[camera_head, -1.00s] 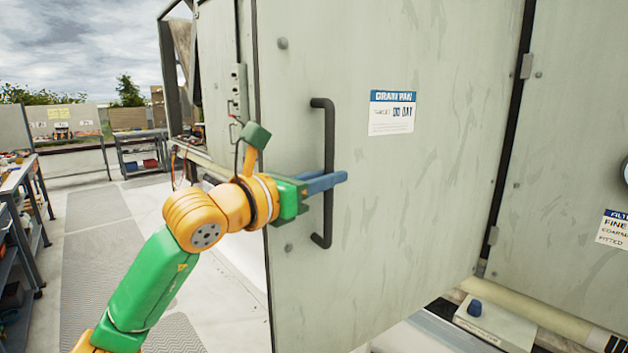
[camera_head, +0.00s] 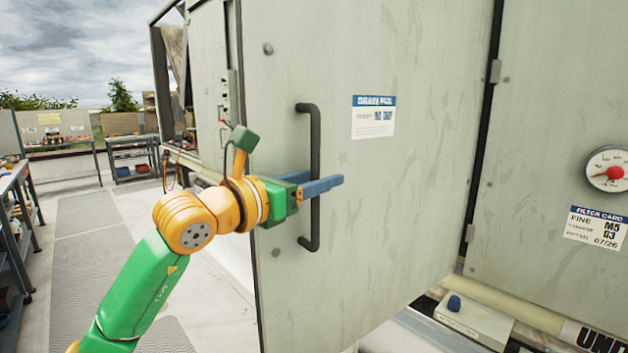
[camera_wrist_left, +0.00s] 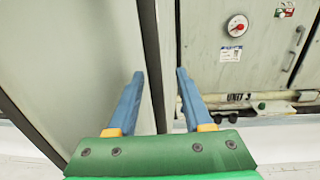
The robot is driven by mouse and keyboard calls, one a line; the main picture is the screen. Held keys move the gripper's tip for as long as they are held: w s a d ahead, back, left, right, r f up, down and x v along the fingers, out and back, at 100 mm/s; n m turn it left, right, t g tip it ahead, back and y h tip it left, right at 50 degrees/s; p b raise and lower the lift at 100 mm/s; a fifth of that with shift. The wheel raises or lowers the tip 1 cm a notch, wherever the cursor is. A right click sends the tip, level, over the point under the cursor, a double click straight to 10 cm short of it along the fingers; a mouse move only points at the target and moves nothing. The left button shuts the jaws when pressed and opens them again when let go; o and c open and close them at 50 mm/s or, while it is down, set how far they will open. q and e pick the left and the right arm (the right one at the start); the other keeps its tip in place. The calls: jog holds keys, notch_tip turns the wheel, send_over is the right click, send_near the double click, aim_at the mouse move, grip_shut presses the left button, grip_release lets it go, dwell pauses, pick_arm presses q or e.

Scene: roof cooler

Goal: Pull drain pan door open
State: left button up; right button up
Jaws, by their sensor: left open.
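The drain pan door (camera_head: 400,230) is a large grey-green panel with a blue and white DRAIN PAN label (camera_head: 373,117). It stands ajar, swung out from its hinged right side. Its dark vertical bar handle (camera_head: 315,130) is near the left edge. My left gripper (camera_head: 325,181) reaches in from the left at the handle's middle. Its blue fingers are open, one crossing in front of the bar and one behind it. In the left wrist view the open fingers (camera_wrist_left: 155,85) show a dark upright strip between them; contact cannot be told. My right gripper is out of view.
A neighbouring panel at the right carries a round gauge (camera_head: 607,170) and a FILTER CARD label (camera_head: 597,228). A pipe (camera_head: 520,305) and a small box with a blue knob (camera_head: 475,317) lie low beneath. Shelves (camera_head: 130,155) stand back left; the floor (camera_head: 95,240) left of the door is open.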

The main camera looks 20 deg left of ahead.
pick_arm(q)
jog(key=b+v, duration=0.4)
jog(key=v, duration=0.3)
jog(key=shift+d+f, duration=0.1)
jog(key=shift+d, duration=0.05)
